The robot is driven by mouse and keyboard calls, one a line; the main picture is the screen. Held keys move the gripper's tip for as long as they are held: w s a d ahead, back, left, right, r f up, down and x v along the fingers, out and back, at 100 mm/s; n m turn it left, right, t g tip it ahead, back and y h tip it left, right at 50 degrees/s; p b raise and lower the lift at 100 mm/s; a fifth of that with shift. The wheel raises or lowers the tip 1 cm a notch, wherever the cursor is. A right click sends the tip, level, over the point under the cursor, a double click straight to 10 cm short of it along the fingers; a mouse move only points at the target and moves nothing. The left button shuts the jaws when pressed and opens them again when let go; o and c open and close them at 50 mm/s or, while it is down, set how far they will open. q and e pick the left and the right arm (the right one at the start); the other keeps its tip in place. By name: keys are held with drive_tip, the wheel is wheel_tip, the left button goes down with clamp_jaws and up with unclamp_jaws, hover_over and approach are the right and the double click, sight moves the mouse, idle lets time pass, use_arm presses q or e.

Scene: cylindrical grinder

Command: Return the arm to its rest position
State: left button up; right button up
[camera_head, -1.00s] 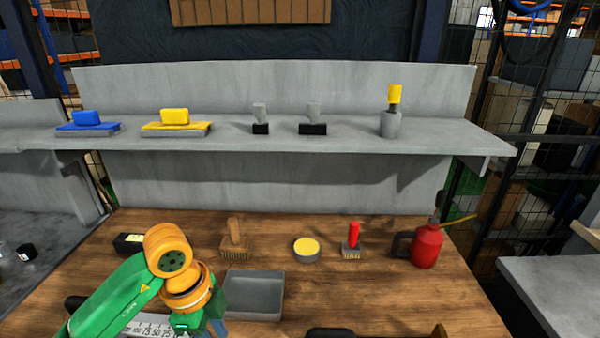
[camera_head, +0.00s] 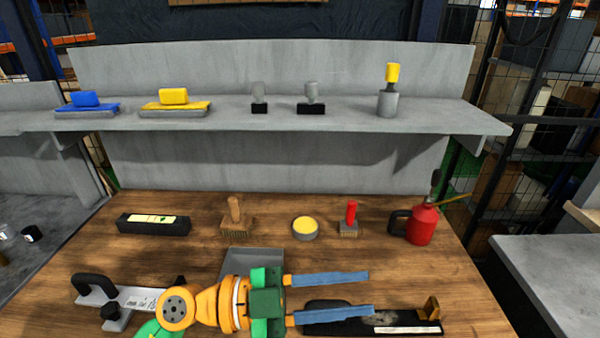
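My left gripper (camera_head: 331,298) is above the front middle of the wooden table, with its two blue-grey fingers spread apart and pointing right. Nothing is between the fingers. Its orange and green arm (camera_head: 205,305) comes in from the bottom left. It hides part of the grey tray (camera_head: 252,259) behind it. The lower finger overlaps the black holder (camera_head: 405,321) in the picture; I cannot tell if they touch. My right gripper is not in view.
On the table (camera_head: 450,280) stand a black box (camera_head: 153,225), a wooden brush (camera_head: 236,220), a yellow-topped tin (camera_head: 305,228), a red brush (camera_head: 350,218) and a red oil can (camera_head: 421,225). A handled measuring tool (camera_head: 125,297) lies front left. A grey shelf (camera_head: 220,121) runs behind.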

use_arm(q)
drive_tip(key=w+a+r+n+t+y, duration=0.45)
drive_tip(key=w+a+n+t, duration=0.5)
drive_tip(key=n+t, duration=0.75)
drive_tip(key=a+f+n+g+y, duration=0.1)
drive_tip(key=a+f+n+y, duration=0.3)
drive_tip(key=a+f+y, duration=0.4)
drive_tip(key=a+f+n+g+y, duration=0.2)
drive_tip(key=a+f+n+y, duration=0.35)
drive_tip(key=f, duration=0.55)
drive_tip(key=s+f+m+g, duration=0.4)
drive_tip(key=s+f+g, duration=0.85)
drive_tip(key=s, duration=0.65)
wheel_tip(320, 180, down, 19)
drive_tip(key=s, duration=0.2)
drive_tip(key=s+a+f+g, duration=0.1)
drive_tip(key=s+f, duration=0.9)
drive_tip(key=s, duration=0.2)
drive_tip(key=shift+s+a+y, duration=0.15)
drive_tip(key=shift+a+y, duration=0.25)
